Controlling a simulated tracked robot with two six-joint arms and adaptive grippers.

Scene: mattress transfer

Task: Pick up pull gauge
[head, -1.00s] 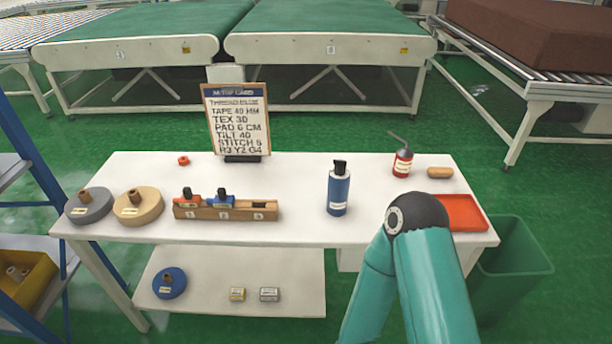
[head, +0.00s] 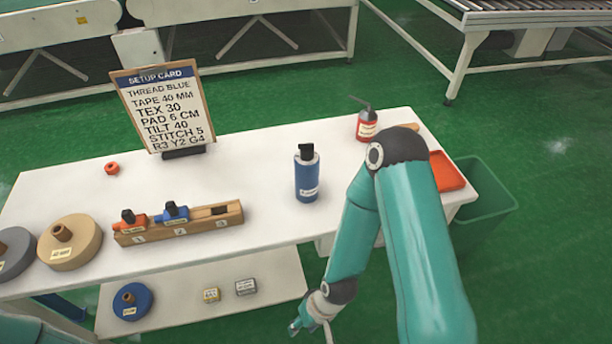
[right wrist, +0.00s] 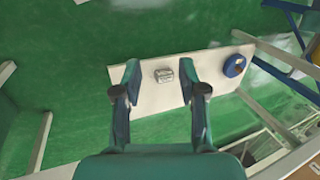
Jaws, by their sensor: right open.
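No item carries a readable pull gauge label, so I cannot tell which one it is. On the tabletop a blue bottle-shaped item (head: 307,175) with a black top stands upright. My right gripper (head: 312,325) is low in front of the table, beside the shelf's right end. In the right wrist view the open, empty gripper (right wrist: 160,72) has the grey box (right wrist: 163,75) showing between its fingers, apart from them. My left gripper is out of view.
A wooden rack (head: 180,224) holds red and blue items; slot 3 looks empty. A red can (head: 367,126), orange tray (head: 447,172), tan spool (head: 70,243) and setup card (head: 158,108) are on the table. A blue spool (head: 132,301) lies on the shelf. A green bin (head: 485,205) stands right.

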